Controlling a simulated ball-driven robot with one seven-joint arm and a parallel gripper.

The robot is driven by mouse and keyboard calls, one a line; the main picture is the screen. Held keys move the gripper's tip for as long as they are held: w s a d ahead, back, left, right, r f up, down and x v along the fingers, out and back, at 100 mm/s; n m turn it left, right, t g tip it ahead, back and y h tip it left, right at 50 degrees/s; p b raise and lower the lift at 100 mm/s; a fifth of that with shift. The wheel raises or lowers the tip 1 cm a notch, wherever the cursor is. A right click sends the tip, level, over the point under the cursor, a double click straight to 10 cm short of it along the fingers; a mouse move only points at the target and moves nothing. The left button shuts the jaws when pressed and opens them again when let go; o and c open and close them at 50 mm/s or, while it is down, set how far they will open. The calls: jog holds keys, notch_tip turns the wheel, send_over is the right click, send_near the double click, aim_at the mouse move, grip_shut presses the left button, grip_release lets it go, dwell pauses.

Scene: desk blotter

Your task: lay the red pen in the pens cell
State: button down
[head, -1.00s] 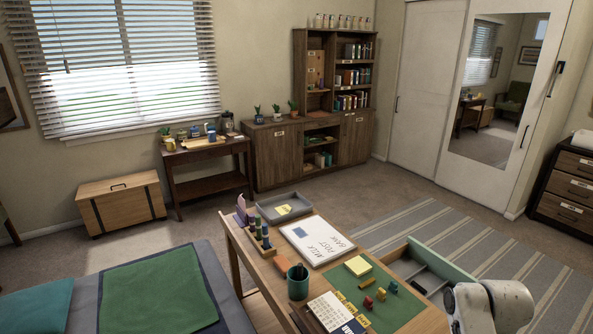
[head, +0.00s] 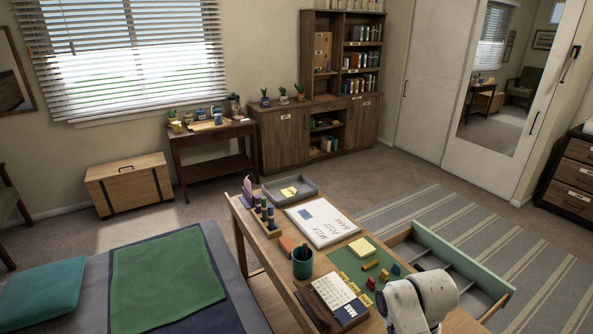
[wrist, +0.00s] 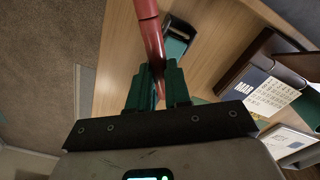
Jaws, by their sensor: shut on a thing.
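The red pen (wrist: 150,30) is in my gripper (wrist: 157,75) in the wrist view, between the two dark green fingers, which are shut on it. Its upper part points away past the fingertips, and a paler red part shows below between the fingers. In the head view the pen and the fingers are hidden; only my white arm shows at the lower right. The open drawer (head: 462,256) at the right of the desk has a pale green front and grey dividers forming cells. I cannot read which is the pens cell.
The desk (head: 279,285) holds a dark green cup (head: 302,264), a calendar (head: 336,292), a whiteboard (head: 321,223), a green blotter (head: 346,263) with yellow notes (head: 362,247) and small coloured pieces, and a grey tray (head: 308,188). The calendar also shows in the wrist view (wrist: 262,92).

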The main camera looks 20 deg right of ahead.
jog(key=w+a+f+n, duration=0.1)
jog(key=a+n, duration=0.3)
jog(key=a, duration=0.5)
jog(key=w+a+f+n, duration=0.1)
jog(key=a+f+n, duration=0.1)
jog(key=a+n, duration=0.3)
jog(key=a, duration=0.4)
jog(key=shift+w+a+f+n, duration=0.25)
jog(key=shift+a+f+n, duration=0.05)
